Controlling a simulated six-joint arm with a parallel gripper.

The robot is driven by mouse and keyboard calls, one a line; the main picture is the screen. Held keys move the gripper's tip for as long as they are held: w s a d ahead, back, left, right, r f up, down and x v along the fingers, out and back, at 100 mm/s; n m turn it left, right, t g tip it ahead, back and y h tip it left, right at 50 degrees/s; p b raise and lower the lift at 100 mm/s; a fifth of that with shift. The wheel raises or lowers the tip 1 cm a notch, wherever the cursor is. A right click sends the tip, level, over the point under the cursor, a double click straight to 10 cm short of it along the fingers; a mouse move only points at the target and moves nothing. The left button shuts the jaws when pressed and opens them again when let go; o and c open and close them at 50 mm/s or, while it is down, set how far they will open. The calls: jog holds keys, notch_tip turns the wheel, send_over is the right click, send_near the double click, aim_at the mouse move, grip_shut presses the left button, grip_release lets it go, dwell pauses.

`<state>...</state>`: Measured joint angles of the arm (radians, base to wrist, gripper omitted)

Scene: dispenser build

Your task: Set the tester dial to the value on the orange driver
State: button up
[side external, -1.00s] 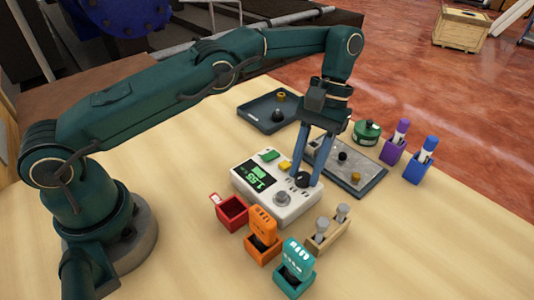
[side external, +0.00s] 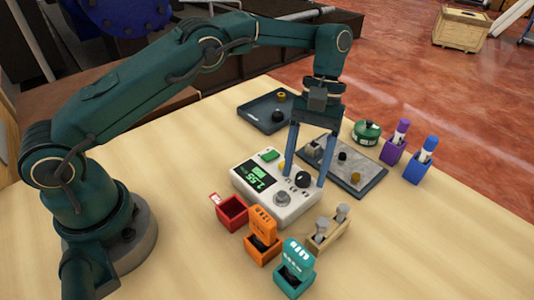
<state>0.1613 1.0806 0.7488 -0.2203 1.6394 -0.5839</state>
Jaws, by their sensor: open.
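The tester (side external: 258,204) is a white box with a dark screen (side external: 260,182) showing green digits that look like 2.55, though they are small. The orange driver (side external: 262,220) stands in an orange holder (side external: 262,247) in front of the tester. Markings show on the driver, but its value is too small to read.
A red box (side external: 231,212), a teal driver in its holder (side external: 292,270) and a wooden block with grey-topped pegs (side external: 327,232) stand close in front. A grey plate (side external: 360,182), a dark tray (side external: 262,115), a green round container (side external: 366,132) and purple (side external: 394,150) and blue (side external: 419,170) holders lie behind.

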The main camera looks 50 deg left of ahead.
jog(key=n, duration=0.2)
jog(key=n+h, duration=0.1)
jog(key=n, duration=0.1)
jog(key=shift+s+a+t, duration=0.15)
jog(key=shift+t, duration=0.25)
jog(key=n, duration=0.2)
jog(key=n+t+h, duration=0.1)
jog(key=n, duration=0.1)
jog(key=shift+s+a+n, duration=0.1)
jog(key=shift+s+n, duration=0.05)
jog(key=shift+n, duration=0.15)
jog(key=s+a+r+m+t, duration=0.1)
jog(key=s+a+r+t, duration=0.1)
jog(key=r, duration=0.5)
jog(key=s+a+r+m+t, duration=0.1)
jog(key=s+a+r+t, duration=0.1)
jog(key=r, duration=0.6)
jog(key=s+a+m+t+y, duration=0.3)
jog(key=s+a+m, duration=0.2)
jog(key=s+m, duration=0.5)
jog(key=shift+a+f+m+t+y, duration=0.15)
jog(key=shift+f+m+t+y, duration=0.25)
jog(key=shift+m, duration=0.3)
